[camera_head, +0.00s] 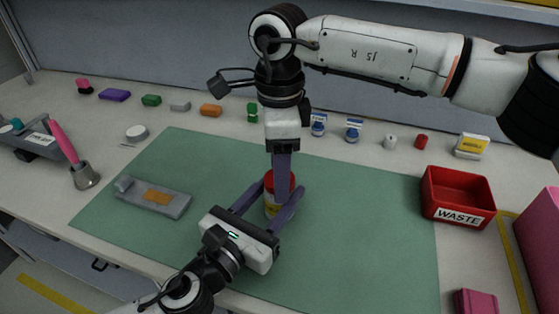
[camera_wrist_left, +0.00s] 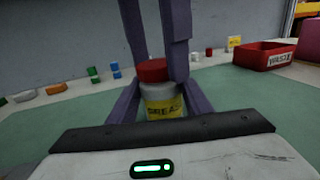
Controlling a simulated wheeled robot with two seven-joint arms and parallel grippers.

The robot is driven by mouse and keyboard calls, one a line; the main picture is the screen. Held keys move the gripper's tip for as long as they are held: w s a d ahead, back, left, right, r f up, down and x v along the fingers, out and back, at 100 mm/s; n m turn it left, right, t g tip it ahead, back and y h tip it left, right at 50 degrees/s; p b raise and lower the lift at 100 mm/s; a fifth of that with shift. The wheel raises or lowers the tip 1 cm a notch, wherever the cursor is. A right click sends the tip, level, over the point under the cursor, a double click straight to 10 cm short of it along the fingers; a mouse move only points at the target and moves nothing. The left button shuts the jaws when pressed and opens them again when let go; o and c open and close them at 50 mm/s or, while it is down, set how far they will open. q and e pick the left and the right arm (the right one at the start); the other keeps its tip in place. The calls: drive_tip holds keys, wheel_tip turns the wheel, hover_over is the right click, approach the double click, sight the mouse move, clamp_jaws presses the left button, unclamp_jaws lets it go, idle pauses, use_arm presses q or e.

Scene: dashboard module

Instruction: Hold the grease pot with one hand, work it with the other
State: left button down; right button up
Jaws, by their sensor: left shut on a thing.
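The grease pot (camera_head: 271,207) is a pale pot with a yellow label and a red lid (camera_head: 268,182). It stands upright on the green mat (camera_head: 350,220), and its label shows in the left wrist view (camera_wrist_left: 163,108). My left gripper (camera_head: 270,202) comes in low from the front and is shut on the pot's body, one finger on each side. My right gripper (camera_head: 281,172) points straight down at the red lid from above. Its fingers are apart in the left wrist view (camera_wrist_left: 157,65), at the lid's sides; whether they touch the lid is unclear.
A grey tray with an orange pad (camera_head: 157,197) lies left on the mat. A red waste bin (camera_head: 455,197) stands right. A pink-handled bell-shaped tool (camera_head: 75,157) stands at far left. Several small blocks and bottles line the back. The mat right of the pot is clear.

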drive_tip(key=c, duration=1.1)
drive_tip(key=o, duration=1.2)
drive_tip(key=shift+o, duration=0.2)
wheel_tip(320, 180, up, 12)
use_arm(q)
drive_tip(key=c, duration=0.8)
unclamp_jaws()
drive_tip(key=shift+c, duration=0.2)
